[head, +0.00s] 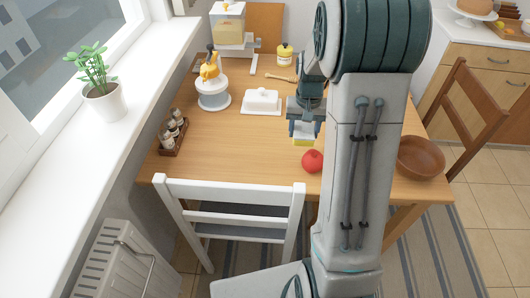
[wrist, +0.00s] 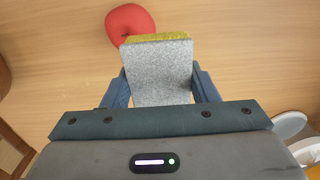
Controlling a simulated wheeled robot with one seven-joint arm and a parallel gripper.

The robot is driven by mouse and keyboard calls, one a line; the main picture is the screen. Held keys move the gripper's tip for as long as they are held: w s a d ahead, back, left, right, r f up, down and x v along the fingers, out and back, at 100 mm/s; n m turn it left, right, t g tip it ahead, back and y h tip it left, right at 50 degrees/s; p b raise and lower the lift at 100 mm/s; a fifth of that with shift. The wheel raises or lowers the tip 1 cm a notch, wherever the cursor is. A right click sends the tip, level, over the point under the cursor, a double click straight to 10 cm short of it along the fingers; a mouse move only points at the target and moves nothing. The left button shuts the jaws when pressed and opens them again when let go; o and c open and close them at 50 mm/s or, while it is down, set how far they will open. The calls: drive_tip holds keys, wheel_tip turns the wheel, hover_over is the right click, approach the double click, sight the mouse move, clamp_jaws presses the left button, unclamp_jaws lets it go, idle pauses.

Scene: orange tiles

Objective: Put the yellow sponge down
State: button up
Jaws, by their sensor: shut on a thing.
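My gripper (head: 303,133) is over the wooden table, with its fingers pointing down. It is shut on the yellow sponge (head: 302,142), whose lower edge shows below the fingers in the head view. In the wrist view the sponge shows a grey face (wrist: 160,72) between the two blue fingers and a yellow strip (wrist: 158,38) along its far edge. I cannot tell whether the sponge touches the table. The table top (head: 225,150) is light wood.
A red apple or tomato (head: 312,161) lies close in front of the sponge. A brown bowl (head: 420,157) stands at the right, a white butter dish (head: 262,102) behind, and a spice rack (head: 173,133) at the left. The table's front left is clear. A white chair (head: 230,192) stands before it.

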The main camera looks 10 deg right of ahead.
hover_over(268, 164)
wheel_tip(268, 164, down, 6)
drive_tip(key=shift+f+p, duration=0.15)
drive_tip(key=shift+p, duration=0.2)
drive_tip(key=shift+f, duration=2)
drive_tip(key=shift+f, duration=0.1)
drive_tip(key=shift+f, duration=0.15)
drive_tip(key=o, duration=0.9)
drive_tip(key=shift+o, duration=0.2)
